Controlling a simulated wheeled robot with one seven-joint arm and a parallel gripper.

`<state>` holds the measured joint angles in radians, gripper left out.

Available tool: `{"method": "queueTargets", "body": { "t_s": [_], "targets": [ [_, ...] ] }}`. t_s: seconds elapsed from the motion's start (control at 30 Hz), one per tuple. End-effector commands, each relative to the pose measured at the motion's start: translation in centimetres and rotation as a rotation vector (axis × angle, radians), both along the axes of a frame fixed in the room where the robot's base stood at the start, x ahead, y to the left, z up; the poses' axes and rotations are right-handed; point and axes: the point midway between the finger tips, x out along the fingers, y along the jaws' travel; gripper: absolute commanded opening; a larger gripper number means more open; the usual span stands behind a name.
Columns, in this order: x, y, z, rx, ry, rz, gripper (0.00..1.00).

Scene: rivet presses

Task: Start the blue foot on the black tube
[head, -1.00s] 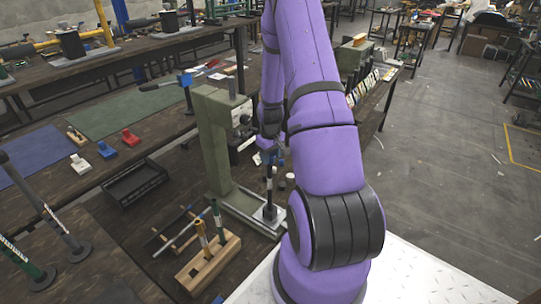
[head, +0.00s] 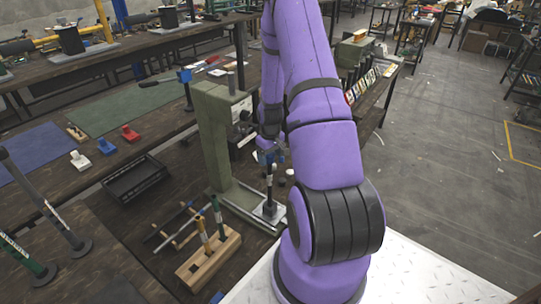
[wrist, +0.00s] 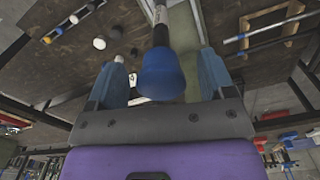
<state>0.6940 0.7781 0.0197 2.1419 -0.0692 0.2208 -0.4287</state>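The black tube (head: 269,181) stands upright on the metal base plate of the green press, and a pale band shows on it. In the wrist view the tube (wrist: 160,14) runs away from me, with the blue foot (wrist: 160,76) at its near end. How far the foot sits over the tube cannot be told. My gripper (wrist: 163,76) is open, with one blue finger on each side of the foot and a gap on both sides. In the head view my gripper (head: 270,157) is at the tube's top, partly hidden by my arm.
The green press (head: 212,140) stands just left of my gripper. A wooden block (head: 208,259) holding coloured tubes and a black tray (head: 134,180) lie left. Red, blue and white pieces (head: 105,147) sit on the bench. Small round caps (wrist: 99,43) lie near the tube.

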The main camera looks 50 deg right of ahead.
Motion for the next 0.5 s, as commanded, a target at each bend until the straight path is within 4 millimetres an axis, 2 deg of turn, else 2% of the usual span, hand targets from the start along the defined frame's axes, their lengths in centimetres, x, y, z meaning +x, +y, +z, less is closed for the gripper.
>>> {"method": "queueTargets", "body": {
  "t_s": [0.3, 0.5],
  "targets": [
    [0.0, 0.0, 0.2, 0.0, 0.0, 0.0, 0.76],
    [0.1, 0.0, 2.3, -0.002, -0.003, 0.0, 0.76]
  ]
}}
